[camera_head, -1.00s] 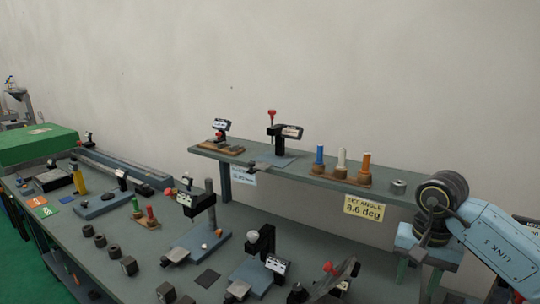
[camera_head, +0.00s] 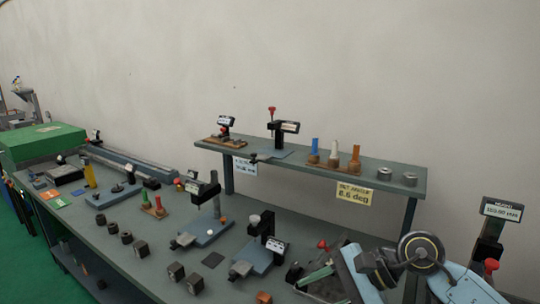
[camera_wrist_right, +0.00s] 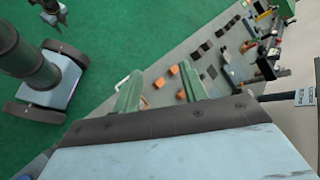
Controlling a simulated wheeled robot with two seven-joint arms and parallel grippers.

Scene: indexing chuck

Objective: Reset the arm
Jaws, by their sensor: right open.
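My right arm comes in from the lower right in the head view, with pale blue links and black joints. Its gripper (camera_head: 325,272) is low over the front right of the bench, partly cut off by the frame edge. In the right wrist view its two green fingers (camera_wrist_right: 160,88) are spread apart, with nothing held between them. Past them are the bench (camera_wrist_right: 215,65) and small orange blocks (camera_wrist_right: 174,70). A red-knobbed fixture (camera_head: 322,244) stands behind the gripper in the head view, partly hidden. I cannot tell whether they touch. My left gripper does not show in the head view.
The grey bench (camera_head: 105,207) carries several fixtures and dark blocks. A raised shelf (camera_head: 300,172) at the back bears gauges, coloured pegs and rings, with a yellow angle label (camera_head: 355,193). A post with a display (camera_head: 502,210) stands at the right. Green floor (camera_wrist_right: 110,30) is open beside the bench.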

